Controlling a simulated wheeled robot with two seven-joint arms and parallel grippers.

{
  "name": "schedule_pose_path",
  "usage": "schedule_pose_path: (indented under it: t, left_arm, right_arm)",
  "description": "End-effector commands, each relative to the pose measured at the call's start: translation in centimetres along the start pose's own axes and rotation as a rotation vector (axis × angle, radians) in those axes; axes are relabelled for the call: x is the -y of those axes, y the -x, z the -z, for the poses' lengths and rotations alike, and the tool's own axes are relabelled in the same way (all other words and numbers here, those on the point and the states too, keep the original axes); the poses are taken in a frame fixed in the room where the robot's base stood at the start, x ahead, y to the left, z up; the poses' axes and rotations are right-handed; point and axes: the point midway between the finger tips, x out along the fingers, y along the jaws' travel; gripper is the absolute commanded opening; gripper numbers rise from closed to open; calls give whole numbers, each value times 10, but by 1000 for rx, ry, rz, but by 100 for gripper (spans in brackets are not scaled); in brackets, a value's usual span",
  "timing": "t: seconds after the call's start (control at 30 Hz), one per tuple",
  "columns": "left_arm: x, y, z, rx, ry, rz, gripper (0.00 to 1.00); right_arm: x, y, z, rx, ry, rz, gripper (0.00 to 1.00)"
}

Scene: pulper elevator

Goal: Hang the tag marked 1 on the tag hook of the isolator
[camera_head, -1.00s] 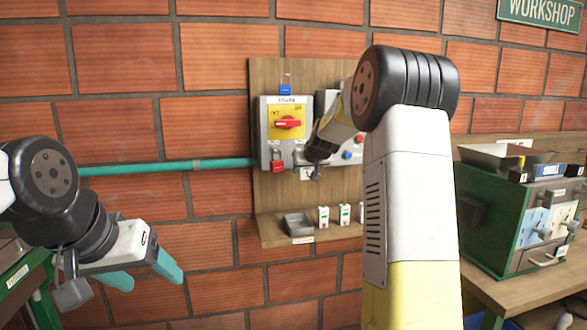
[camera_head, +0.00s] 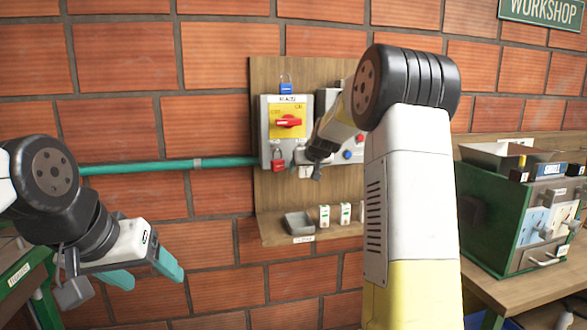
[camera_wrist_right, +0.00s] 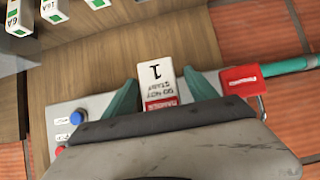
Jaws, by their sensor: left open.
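The isolator (camera_head: 268,146) is a grey box with a yellow plate and a red rotary handle, on a wooden wall board. A white tag marked 1 (camera_wrist_right: 158,76), with a red danger band, stands between the teal fingers of my right gripper (camera_wrist_right: 163,77) in the right wrist view. The fingers flank its side edges; whether they press on it is unclear. The tag hook and the tag's top end are hidden behind my gripper. In the head view my right gripper (camera_head: 314,172) is at the isolator's lower right. My left gripper (camera_head: 145,272) is open and empty, at lower left.
A blue padlock (camera_head: 286,87) is above. A shelf (camera_head: 268,234) below holds a grey tray (camera_head: 299,223) and small white blocks. A teal conduit (camera_head: 150,167) runs left.

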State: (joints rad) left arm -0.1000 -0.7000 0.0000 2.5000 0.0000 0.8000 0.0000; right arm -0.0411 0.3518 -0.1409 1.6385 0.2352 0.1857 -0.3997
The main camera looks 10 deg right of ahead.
Motion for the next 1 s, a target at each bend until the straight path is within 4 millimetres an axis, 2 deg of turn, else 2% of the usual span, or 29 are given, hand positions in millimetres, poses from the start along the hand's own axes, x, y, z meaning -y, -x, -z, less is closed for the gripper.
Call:
schedule_pose_path:
  t: [0.17, 0.43, 0.7, 0.77, 0.87, 1.0]
  left_arm:
    - [0, 0, 0, 0, 0, 0, 67]
    - [0, 0, 0, 0, 0, 0, 67]
    - [0, 0, 0, 0, 0, 0, 67]
    - [0, 0, 0, 0, 0, 0, 67]
    - [0, 0, 0, 0, 0, 0, 67]
    - [0, 0, 0, 0, 0, 0, 67]
  right_arm:
    - [0, 8, 0, -1, 1, 0, 66]
    - [0, 53, 1, -3, 1, 0, 66]
    - [3, 86, -4, 7, -7, 9, 66]
    - [8, 102, -10, 22, -15, 24, 66]
    - [22, 141, -32, 63, -38, 63, 66]
    - [50, 212, -84, 153, -65, 125, 66]
